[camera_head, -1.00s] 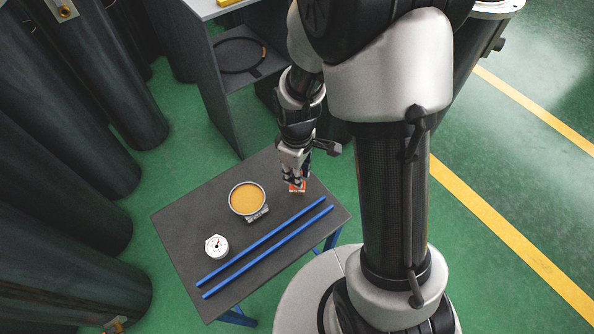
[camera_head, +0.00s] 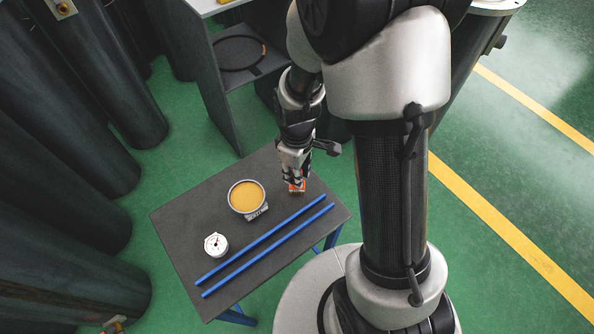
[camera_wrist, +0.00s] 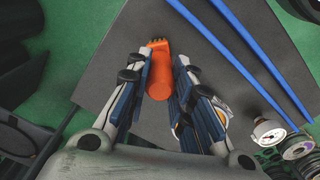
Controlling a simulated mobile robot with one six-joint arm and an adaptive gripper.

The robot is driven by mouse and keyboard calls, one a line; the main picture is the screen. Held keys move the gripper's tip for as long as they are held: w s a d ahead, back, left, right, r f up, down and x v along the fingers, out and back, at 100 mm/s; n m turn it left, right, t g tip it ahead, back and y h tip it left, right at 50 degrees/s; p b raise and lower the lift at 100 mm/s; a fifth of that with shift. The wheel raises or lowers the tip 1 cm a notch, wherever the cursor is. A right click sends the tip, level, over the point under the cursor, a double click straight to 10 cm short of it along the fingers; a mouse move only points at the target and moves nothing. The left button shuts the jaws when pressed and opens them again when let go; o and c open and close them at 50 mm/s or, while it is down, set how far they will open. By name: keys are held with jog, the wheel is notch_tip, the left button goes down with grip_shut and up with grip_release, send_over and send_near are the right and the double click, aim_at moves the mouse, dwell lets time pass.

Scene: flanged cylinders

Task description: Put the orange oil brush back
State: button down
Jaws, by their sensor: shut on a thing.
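The orange oil brush (camera_wrist: 159,75) is between the fingers of my gripper (camera_wrist: 165,80) in the wrist view, with its toothed end pointing away from the palm. My gripper is shut on it. In the head view my gripper (camera_head: 296,180) points down at the right part of the dark table (camera_head: 185,225). A small orange part of the brush (camera_head: 297,189) shows below the fingertips, at or close above the tabletop; I cannot tell if it touches. The fingers hide much of the brush in the head view.
A round tin with tan contents (camera_head: 246,196) stands left of my gripper. A white dial gauge (camera_head: 215,244) lies further left. Two blue rods (camera_head: 262,240) lie along the table's front. A grey shelf unit (camera_head: 222,95) stands behind, and dark cylinders (camera_head: 60,140) crowd the left.

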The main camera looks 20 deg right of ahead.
jog(key=shift+f, duration=0.1)
jog(key=c, duration=1.3)
grip_release()
notch_tip(320, 180, up, 12)
jog(key=s+r+m+t, duration=0.1)
jog(key=s+r+m, duration=0.2)
jog(key=s+r, duration=0.1)
jog(key=s+r+m+t, duration=0.2)
jog(key=s+r+m, duration=0.1)
jog(key=s, duration=0.3)
jog(key=s+r+m+t, duration=0.1)
jog(key=s+r+m, duration=0.1)
jog(key=s+r, duration=0.3)
jog(key=shift+r+m+t, duration=0.3)
jog(key=shift+r+m, duration=0.1)
jog(key=shift+r, duration=0.1)
